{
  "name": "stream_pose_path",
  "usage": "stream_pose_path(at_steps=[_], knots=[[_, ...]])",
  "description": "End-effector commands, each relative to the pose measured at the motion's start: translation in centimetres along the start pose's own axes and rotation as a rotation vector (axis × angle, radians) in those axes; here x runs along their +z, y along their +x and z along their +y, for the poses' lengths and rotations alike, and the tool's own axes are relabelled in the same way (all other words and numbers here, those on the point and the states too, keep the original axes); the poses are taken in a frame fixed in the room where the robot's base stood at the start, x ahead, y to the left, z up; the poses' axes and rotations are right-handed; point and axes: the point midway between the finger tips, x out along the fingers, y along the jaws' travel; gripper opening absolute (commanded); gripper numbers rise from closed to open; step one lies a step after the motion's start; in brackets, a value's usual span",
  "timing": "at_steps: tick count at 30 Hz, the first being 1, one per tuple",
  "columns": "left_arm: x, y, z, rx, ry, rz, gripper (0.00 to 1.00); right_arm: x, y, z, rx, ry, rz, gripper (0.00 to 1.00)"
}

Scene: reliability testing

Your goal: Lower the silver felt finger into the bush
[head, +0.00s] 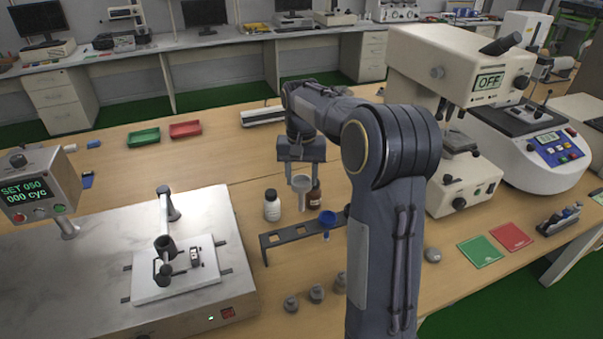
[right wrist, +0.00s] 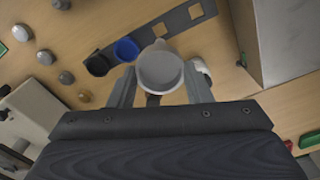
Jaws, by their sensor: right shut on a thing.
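My right gripper (head: 301,168) is shut on the silver felt finger (head: 301,182), which has a wide pale round top and a narrow stem pointing down. It hangs above the table, just behind the dark rack (head: 288,236). In the right wrist view the round top of the finger (right wrist: 160,68) sits between the two jaws. A blue finger (head: 327,218) stands in the rack; a black one (right wrist: 97,64) is beside it. The bush seems to be the dark cylinder (head: 165,244) on the arm of the testing machine (head: 215,262) at left. My left gripper is out of view.
A white bottle (head: 272,206) and a brown bottle (head: 315,195) stand close to the held finger. Several grey weights (head: 316,293) lie in front of the rack. A control box (head: 40,188) stands at far left. Green (head: 144,137) and red (head: 186,128) trays lie behind.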

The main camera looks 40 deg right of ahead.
Motion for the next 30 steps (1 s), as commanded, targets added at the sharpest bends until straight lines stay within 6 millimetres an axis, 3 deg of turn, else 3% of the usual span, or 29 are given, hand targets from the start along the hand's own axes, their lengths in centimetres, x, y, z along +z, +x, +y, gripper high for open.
stream_pose_path(at_steps=[30], knots=[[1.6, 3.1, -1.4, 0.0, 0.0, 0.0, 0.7, 0.0, 6.1, 0.0, 0.0, 0.0, -0.001, 0.09]])
